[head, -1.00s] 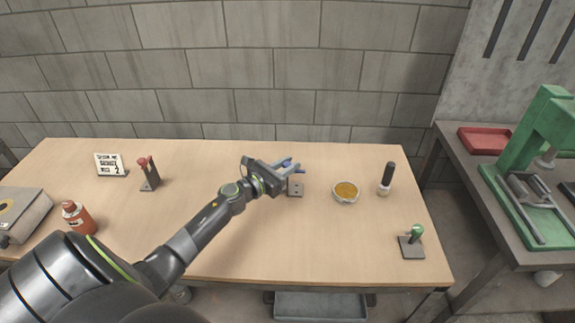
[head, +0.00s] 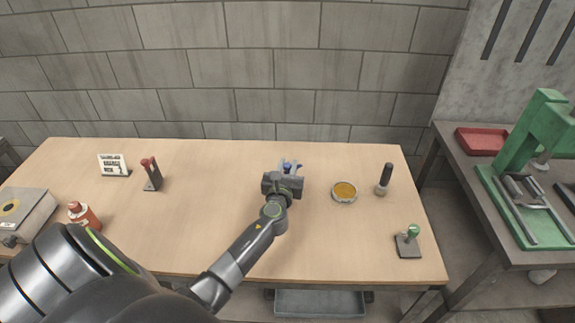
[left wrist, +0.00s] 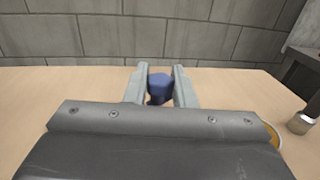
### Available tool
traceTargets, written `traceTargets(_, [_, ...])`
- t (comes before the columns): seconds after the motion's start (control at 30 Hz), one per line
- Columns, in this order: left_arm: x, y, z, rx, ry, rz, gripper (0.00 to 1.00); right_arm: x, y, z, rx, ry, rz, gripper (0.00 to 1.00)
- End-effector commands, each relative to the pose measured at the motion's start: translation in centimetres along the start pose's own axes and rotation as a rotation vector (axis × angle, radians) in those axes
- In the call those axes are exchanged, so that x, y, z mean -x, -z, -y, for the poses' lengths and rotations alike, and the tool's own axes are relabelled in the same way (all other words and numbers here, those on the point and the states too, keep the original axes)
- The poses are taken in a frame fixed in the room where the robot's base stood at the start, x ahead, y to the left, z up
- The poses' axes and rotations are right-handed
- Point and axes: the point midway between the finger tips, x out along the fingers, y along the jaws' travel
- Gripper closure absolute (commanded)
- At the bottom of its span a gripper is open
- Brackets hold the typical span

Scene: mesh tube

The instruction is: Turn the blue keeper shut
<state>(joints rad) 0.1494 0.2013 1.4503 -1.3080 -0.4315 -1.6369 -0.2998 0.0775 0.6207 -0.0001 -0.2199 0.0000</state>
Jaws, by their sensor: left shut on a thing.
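The blue keeper (head: 287,165) shows just beyond my left gripper at the middle of the table. Its blue knob also shows in the left wrist view (left wrist: 160,84), between the two fingers. My left gripper (head: 288,168) is shut on this knob, with one finger on each side of it. The gripper hides most of the keeper's base. My right gripper is not in view.
A bowl of yellow material (head: 344,191) and a dark-handled tool (head: 384,179) stand to the right. A green-knobbed piece (head: 409,241) is at front right.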

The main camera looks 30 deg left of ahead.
Motion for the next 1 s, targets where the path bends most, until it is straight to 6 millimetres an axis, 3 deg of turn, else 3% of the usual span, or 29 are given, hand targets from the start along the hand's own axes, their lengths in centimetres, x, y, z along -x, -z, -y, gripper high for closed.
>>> traceTargets(0.6, [-0.2, 0.0, 0.2, 0.002, -0.578, 0.006, 1.0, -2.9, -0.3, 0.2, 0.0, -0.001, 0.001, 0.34])
traceTargets(1.0, [-0.2, -0.1, 0.1, 0.002, -0.844, 0.007, 1.0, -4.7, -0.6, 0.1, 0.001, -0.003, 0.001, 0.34])
